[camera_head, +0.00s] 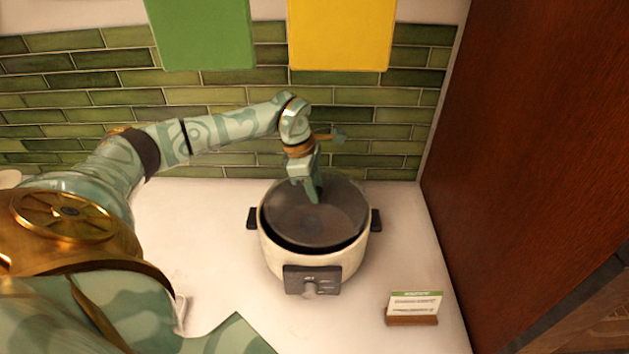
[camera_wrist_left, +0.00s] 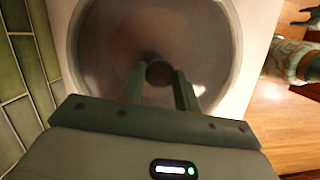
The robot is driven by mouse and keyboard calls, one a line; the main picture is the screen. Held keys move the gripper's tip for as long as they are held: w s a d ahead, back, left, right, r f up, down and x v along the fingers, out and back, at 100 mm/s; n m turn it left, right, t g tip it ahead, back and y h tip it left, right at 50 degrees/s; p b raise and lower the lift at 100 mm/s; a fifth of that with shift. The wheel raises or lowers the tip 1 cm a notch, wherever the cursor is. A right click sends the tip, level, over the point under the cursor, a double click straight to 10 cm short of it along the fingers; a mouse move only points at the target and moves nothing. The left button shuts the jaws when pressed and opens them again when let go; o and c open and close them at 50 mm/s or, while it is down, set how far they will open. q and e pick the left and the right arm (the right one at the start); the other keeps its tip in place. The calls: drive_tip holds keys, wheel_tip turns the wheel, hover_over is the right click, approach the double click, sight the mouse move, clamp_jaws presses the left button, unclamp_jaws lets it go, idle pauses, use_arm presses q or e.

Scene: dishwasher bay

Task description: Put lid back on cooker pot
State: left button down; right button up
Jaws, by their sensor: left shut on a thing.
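The cooker pot (camera_head: 312,262) is cream with black side handles and a dark front control panel, and stands upright on the white counter. The dark, round lid (camera_head: 325,228) is over the pot's mouth; a dark band shows below its front edge, and I cannot tell whether it touches the rim. My left gripper (camera_head: 313,195) reaches down onto the lid's middle from the back. In the left wrist view, its fingers (camera_wrist_left: 160,78) are shut on the lid's round dark knob (camera_wrist_left: 159,73).
A small card on a wooden stand (camera_head: 412,307) is at the front right of the counter. A tall brown wooden panel (camera_head: 520,130) bounds the right side. A green tiled wall (camera_head: 60,110) is behind.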

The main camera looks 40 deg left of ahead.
use_arm(q)
drive_tip(key=shift+c, duration=2.3)
unclamp_jaws()
drive_tip(key=shift+r+p, duration=3.1)
drive_tip(key=shift+r, duration=0.45)
clamp_jaws()
drive_tip(key=shift+f, duration=0.25)
